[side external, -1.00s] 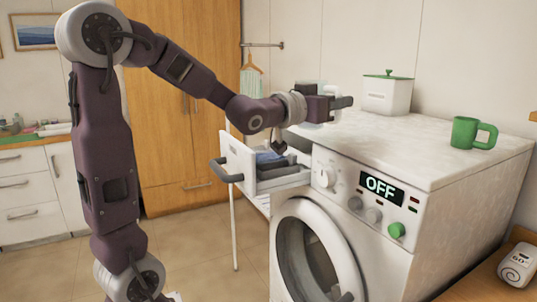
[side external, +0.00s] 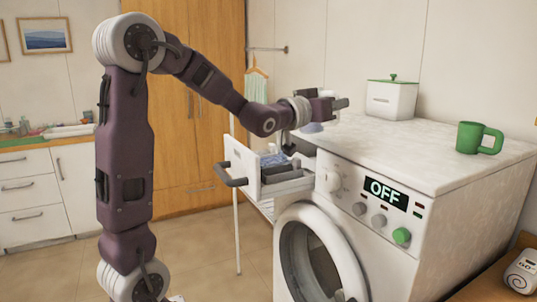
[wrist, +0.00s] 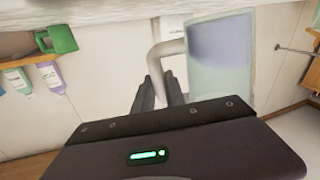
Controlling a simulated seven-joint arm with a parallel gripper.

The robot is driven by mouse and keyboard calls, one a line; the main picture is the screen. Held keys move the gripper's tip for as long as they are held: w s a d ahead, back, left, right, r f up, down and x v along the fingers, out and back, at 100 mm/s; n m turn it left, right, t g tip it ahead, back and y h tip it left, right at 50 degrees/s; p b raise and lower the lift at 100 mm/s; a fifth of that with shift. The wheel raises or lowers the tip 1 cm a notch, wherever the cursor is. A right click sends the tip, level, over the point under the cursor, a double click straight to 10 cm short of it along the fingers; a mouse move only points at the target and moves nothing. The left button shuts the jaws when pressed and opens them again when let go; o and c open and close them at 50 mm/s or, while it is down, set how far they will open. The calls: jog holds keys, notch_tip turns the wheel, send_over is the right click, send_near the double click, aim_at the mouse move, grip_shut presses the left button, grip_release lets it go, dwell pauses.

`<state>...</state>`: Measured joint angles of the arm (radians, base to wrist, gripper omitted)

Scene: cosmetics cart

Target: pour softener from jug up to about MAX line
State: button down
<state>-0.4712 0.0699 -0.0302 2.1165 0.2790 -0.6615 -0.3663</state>
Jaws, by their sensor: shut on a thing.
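My gripper (wrist: 163,92) is shut on the handle (wrist: 170,47) of a clear jug (wrist: 235,82). The jug holds bluish softener (wrist: 215,42). In the side view my gripper (side external: 336,103) is above the machine's top left edge. The jug is mostly hidden behind it there, with a bluish part (side external: 311,127) showing below. The jug looks close to upright. The detergent drawer (side external: 240,164) is pulled out, below and left of the gripper. A blue patch (side external: 271,160) shows in one compartment. The MAX line cannot be made out.
The washing machine (side external: 440,150) reads OFF. On its top are a green mug (side external: 468,137) and, farther back, a white canister (side external: 390,101) with a green-trimmed lid. The middle of the top is clear. A hanger (side external: 257,72) with a cloth is behind the drawer.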

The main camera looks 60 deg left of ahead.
jog(key=shift+s+a+r+n, duration=0.25)
jog(key=shift+a+r+n, duration=0.25)
jog(key=shift+n, duration=0.1)
jog(key=shift+s+a+r+n, duration=0.2)
jog(key=shift+a+r+n, duration=0.2)
jog(key=shift+n, duration=0.2)
jog(key=shift+s+a+r+n+t+y, duration=0.3)
jog(key=shift+a+r+n, duration=0.25)
jog(key=shift+n, duration=0.25)
jog(key=a+n, duration=0.1)
jog(key=n, duration=0.1)
jog(key=s+a+n, duration=0.1)
jog(key=n, duration=0.1)
jog(key=s+a+n+y, duration=0.1)
jog(key=a+n, duration=0.1)
jog(key=shift+a+r+n, duration=0.1)
jog(key=shift+r+n, duration=0.05)
jog(key=shift+n, duration=0.25)
jog(key=shift+s+a+n+y, duration=0.25)
jog(key=shift+a+n+y, duration=0.2)
jog(key=shift+n, duration=0.45)
